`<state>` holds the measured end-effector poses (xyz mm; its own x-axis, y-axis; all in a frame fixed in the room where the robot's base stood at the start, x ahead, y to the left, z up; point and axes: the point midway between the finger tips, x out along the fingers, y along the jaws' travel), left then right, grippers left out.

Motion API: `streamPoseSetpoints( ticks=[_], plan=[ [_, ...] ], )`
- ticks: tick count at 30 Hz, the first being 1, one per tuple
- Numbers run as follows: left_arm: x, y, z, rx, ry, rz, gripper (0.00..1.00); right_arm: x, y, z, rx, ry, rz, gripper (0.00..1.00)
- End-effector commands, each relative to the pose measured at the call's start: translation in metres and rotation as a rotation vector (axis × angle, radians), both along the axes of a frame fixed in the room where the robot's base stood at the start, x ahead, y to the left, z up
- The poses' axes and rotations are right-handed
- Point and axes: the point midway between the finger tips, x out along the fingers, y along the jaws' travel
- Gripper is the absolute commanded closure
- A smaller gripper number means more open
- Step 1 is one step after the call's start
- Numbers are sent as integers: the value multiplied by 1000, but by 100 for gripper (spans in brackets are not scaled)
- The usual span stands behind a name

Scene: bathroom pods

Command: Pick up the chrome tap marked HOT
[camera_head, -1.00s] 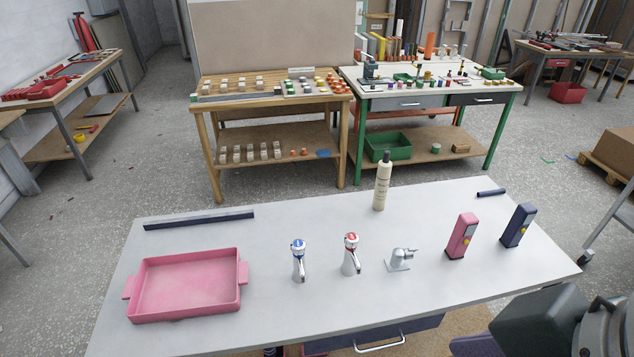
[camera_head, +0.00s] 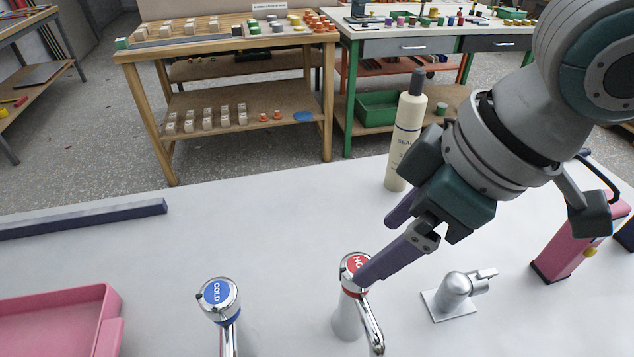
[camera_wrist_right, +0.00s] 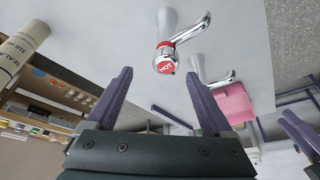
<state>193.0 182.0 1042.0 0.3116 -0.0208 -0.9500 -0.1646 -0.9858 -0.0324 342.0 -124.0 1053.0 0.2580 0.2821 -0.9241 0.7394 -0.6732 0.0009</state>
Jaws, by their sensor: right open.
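The chrome tap marked HOT (camera_head: 347,318) stands upright on the white table, with a red cap and a spout toward the lower right. My right gripper (camera_head: 378,251) is open and empty, tilted down from the upper right. One purple fingertip overlaps the red cap in the head view; I cannot tell if it touches. In the right wrist view the HOT tap (camera_wrist_right: 168,57) appears upside down, just beyond the open fingertips (camera_wrist_right: 159,75). Purple fingers, apparently of my left gripper (camera_wrist_right: 302,130), show at the right edge there; their opening is unclear.
A similar tap marked COLD (camera_head: 218,297) stands to the left. A small silver fitting (camera_head: 457,296) is to the right. A cream bottle (camera_head: 404,140) stands behind the gripper. A pink device (camera_head: 568,245), a pink tray (camera_head: 108,300) and a dark bar (camera_head: 85,218) are farther out.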

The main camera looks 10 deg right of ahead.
Motion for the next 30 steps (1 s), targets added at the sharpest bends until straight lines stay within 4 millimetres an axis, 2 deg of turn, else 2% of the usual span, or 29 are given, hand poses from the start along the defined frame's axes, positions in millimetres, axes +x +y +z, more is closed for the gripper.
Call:
streamPoseSetpoints(
  ticks=[4,11,18,28,30],
  plan=[
    [-2,0,-3,1,7,0,50,5,8,-22,1,2,0,14],
    [-3,0,-3,2,8,-1,50,9,14,-42,-1,1,2,14],
    [-3,1,-8,3,7,-1,50,15,24,-77,-1,1,2,14],
    [-2,1,-8,2,5,-1,50,18,26,-83,-1,-1,3,14],
    [-2,1,-8,2,4,-1,50,18,26,-83,-1,-1,3,21]
  ],
)
